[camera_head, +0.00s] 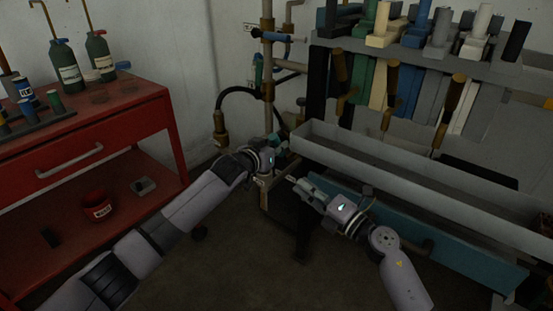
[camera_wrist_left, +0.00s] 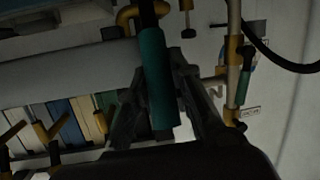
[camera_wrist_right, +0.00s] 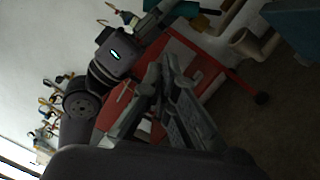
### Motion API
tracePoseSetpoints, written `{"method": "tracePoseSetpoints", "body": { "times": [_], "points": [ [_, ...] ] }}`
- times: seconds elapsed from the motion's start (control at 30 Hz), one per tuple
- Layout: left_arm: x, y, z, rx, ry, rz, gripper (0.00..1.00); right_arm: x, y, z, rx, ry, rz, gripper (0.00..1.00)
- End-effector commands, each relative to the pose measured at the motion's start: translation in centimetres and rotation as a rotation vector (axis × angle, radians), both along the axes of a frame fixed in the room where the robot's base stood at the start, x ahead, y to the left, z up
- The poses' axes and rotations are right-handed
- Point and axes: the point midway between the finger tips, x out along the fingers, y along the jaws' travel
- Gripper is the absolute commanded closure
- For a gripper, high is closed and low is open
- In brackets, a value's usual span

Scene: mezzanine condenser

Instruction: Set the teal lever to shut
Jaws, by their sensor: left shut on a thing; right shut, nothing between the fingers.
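A teal lever (camera_wrist_left: 158,85) with a dark stem lies between the fingers of my left gripper (camera_head: 276,146) in the left wrist view. The left gripper is shut on it, beside the brass pipework. In the head view the gripper largely hides this lever. A second teal handle (camera_wrist_left: 245,78) sits on an upright pipe nearby, with a small label below it; it is apart from my gripper. My right gripper (camera_head: 299,184) is shut and empty, lower and to the right of the left one, in front of the grey trough.
A long grey trough (camera_head: 400,167) and a teal beam (camera_head: 450,248) stand close on the right, under a rack of coloured blocks. A brass pipe (camera_head: 267,60) with a black hose rises behind the left gripper. A red cart (camera_head: 90,130) stands left. Floor between is clear.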

Motion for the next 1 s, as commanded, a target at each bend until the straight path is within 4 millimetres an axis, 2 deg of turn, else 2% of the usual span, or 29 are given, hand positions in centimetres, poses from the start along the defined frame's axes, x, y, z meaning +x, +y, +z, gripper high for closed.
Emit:
{"method": "tracePoseSetpoints", "body": {
  "times": [0.13,0.33,0.77,1.0],
  "points": [
    [0.0,-0.1,0.1,-0.004,-0.001,-0.001,1.0,0.2,1.0,-0.1,-0.125,-0.042,0.071,1.0],
    [0.0,-0.1,0.1,-0.004,-0.001,-0.001,1.0,1.1,2.5,-0.2,-0.154,-0.049,0.09,1.0],
    [0.0,-0.1,0.2,-0.004,-0.001,-0.001,1.0,6.4,9.4,0.1,-0.15,-0.048,0.09,1.0],
    [0.0,-0.1,0.2,-0.004,-0.001,-0.001,1.0,9.1,7.9,1.4,-0.153,-0.048,0.086,1.0]
  ]
}}
